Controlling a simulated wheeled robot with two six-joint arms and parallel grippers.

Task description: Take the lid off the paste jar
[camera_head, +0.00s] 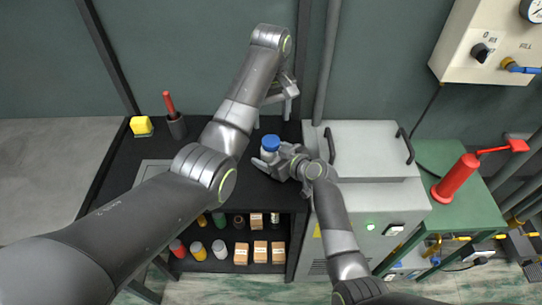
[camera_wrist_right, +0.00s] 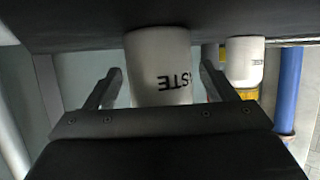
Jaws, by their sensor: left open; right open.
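The paste jar (camera_head: 267,156) is white and stands on the dark bench, its blue lid (camera_head: 271,142) on top. In the right wrist view, the white jar body (camera_wrist_right: 158,50) with part of the word PASTE stands between my two finger tips. My right gripper (camera_head: 274,163) is open, with its fingers around the jar's body; I cannot tell whether they touch it. The lid does not show in that view. My left gripper (camera_head: 284,94) is open and empty, above and behind the jar.
A second white container (camera_wrist_right: 244,62) shows at right in the wrist view. A grey cabinet (camera_head: 368,150) with dark handles adjoins the bench. A yellow block (camera_head: 141,125) and a dark cup (camera_head: 176,127) with a red-handled item are at left. The lower shelf holds several boxes and jars.

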